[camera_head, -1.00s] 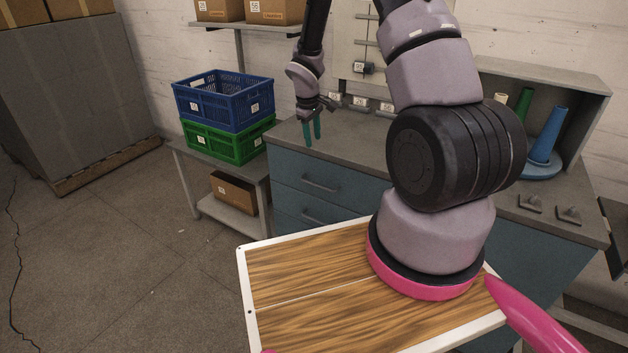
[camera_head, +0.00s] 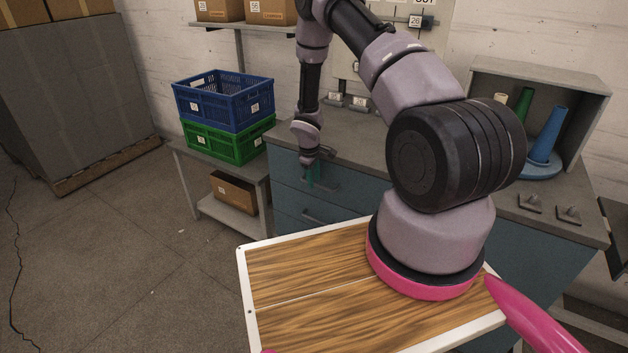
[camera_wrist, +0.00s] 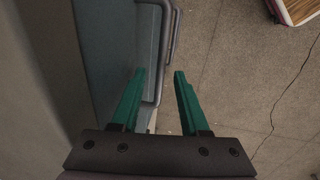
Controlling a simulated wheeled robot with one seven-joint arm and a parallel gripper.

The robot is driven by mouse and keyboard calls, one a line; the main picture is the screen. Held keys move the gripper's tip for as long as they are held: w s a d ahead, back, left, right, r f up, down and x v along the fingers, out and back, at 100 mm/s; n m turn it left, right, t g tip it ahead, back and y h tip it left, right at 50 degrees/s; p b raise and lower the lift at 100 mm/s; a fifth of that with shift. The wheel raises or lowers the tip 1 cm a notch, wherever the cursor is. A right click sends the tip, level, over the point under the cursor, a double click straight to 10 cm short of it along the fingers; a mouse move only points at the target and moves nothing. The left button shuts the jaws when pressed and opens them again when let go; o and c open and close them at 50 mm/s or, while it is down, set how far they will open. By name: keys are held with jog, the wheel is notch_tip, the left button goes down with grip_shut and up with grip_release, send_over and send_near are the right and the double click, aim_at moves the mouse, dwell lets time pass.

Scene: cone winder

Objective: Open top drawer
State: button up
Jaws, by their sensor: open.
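The top drawer (camera_head: 358,193) is the upper blue front of the grey-topped cabinet, and it looks closed. Its bar handle (camera_head: 331,187) is partly hidden behind my gripper (camera_head: 313,177) in the head view. My gripper points down in front of the drawer, with its green fingers open. In the wrist view, my gripper (camera_wrist: 158,74) has a fingertip on each side of the top handle bar (camera_wrist: 164,45). I cannot tell whether either finger touches the bar. The blue drawer face (camera_wrist: 108,50) lies to the left there.
A lower drawer handle (camera_head: 322,218) sits below. Blue (camera_head: 222,102) and green (camera_head: 228,142) crates stand on a side table to the left. A blue cone (camera_head: 549,135) stands on the cabinet top at right.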

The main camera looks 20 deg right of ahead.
jog(key=shift+f, duration=0.35)
grip_shut()
dwell(1.2)
